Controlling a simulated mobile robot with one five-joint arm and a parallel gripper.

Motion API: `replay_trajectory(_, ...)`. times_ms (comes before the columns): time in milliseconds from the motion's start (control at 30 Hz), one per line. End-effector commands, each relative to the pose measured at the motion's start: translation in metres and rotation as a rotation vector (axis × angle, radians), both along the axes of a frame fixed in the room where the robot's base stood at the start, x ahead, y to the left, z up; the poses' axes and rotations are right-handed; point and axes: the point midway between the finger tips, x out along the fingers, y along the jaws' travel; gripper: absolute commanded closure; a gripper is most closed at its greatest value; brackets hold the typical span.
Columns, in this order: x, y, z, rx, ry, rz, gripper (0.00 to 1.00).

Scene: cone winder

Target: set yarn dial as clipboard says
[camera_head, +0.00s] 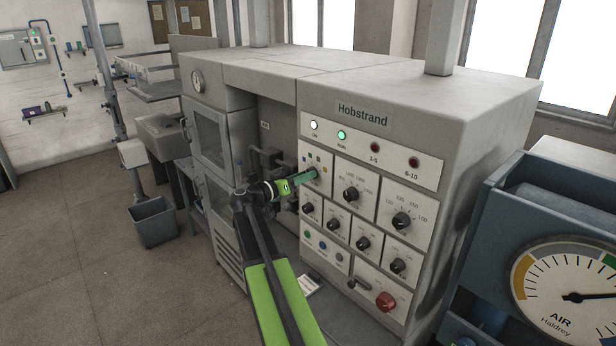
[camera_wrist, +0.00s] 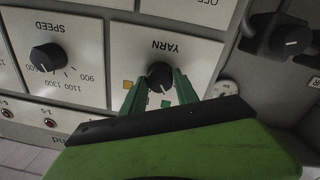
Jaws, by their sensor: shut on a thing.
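The yarn dial is a black knob (camera_wrist: 160,76) on a white panel marked YARN (camera_wrist: 168,46), upside down in the wrist view. My gripper (camera_wrist: 157,90) has its green fingers shut on either side of the knob. The knob's pale pointer line faces down in that view, near a green square (camera_wrist: 166,103). An orange square (camera_wrist: 127,85) lies to the left. Other marks may be hidden by the fingers. In the head view my gripper (camera_head: 311,174) reaches the panel's upper left and covers the knob. I cannot make out any clipboard text.
The speed dial (camera_wrist: 47,58) sits beside the yarn panel. More black knobs (camera_head: 401,221), small buttons and a red knob (camera_head: 385,300) are close by on the Hobstrand machine (camera_head: 490,110). A blue unit with an air gauge (camera_head: 570,295) stands at right. Open floor (camera_head: 70,250) lies left.

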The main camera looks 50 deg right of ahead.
Motion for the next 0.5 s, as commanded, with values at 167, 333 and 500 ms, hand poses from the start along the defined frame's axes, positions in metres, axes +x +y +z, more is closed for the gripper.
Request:
replay_trajectory(167,-0.0001,0.0015,-0.0016,0.012,0.139,-0.001,1.0)
replay_trajectory(333,0.0,0.0014,-0.0016,0.02,0.259,0.001,1.0)
replay_trajectory(500,0.0003,0.0012,-0.0015,0.026,0.348,0.001,1.0)
